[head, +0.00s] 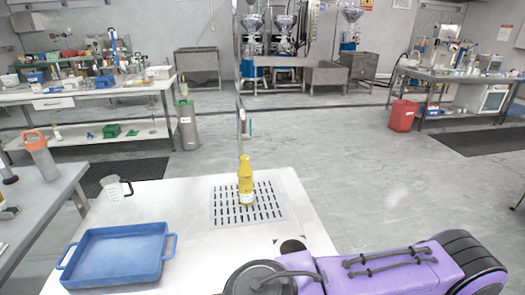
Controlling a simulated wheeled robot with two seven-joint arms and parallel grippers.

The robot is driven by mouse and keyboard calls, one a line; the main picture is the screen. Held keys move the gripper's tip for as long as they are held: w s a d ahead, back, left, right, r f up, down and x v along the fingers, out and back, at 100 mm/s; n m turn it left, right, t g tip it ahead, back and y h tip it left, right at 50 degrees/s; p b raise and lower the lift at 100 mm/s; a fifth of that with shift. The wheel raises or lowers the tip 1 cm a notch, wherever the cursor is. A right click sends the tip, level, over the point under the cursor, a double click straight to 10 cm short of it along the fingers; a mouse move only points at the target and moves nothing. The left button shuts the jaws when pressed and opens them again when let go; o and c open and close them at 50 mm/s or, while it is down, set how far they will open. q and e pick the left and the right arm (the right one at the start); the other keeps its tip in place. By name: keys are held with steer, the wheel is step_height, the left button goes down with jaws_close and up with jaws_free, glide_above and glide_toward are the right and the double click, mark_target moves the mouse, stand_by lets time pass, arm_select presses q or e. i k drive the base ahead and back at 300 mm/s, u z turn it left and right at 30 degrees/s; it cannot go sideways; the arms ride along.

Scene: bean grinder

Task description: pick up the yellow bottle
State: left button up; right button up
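The yellow bottle (245,181) stands upright on a grey slotted plate (222,205) set on the white table. It has a narrow neck and a pale label low on its body. Nothing touches it. A purple and black arm link of mine lies across the lower right of the head view, in front of the bottle and to its right.
On the same table (190,205) are a blue tray (112,285) with handles at front left and a clear measuring jug (114,188) at the left edge. Space around the bottle is clear.

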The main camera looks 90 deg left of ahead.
mark_target(245, 174)
steer(key=u, duration=1.9)
